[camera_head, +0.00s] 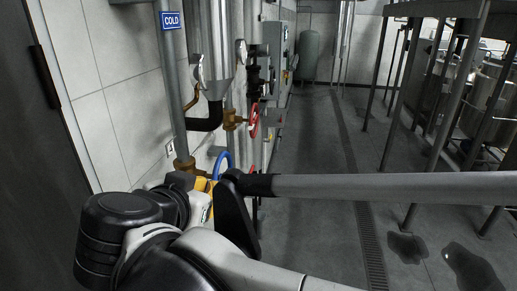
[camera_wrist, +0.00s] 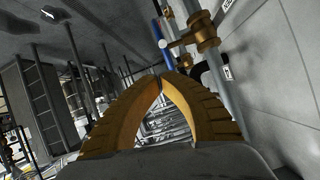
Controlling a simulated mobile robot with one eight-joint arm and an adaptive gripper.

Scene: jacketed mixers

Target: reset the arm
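My arm reaches in from the bottom of the head view, and its wrist end is at the left beside the piping. A yellow part of my gripper (camera_head: 203,185) shows there, partly hidden by the arm. In the wrist view, the two yellow ribbed fingers of my gripper (camera_wrist: 160,78) curve inward and meet at the tips. Nothing shows held between them; only background is seen through the gap.
Pipes with a COLD sign (camera_head: 171,20), a red handwheel (camera_head: 254,121) and a blue handwheel (camera_head: 222,160) line the left wall. A brass valve (camera_wrist: 203,32) is close to the fingers' right. Steel-framed tanks (camera_head: 485,100) stand right; the aisle floor (camera_head: 320,130) is clear.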

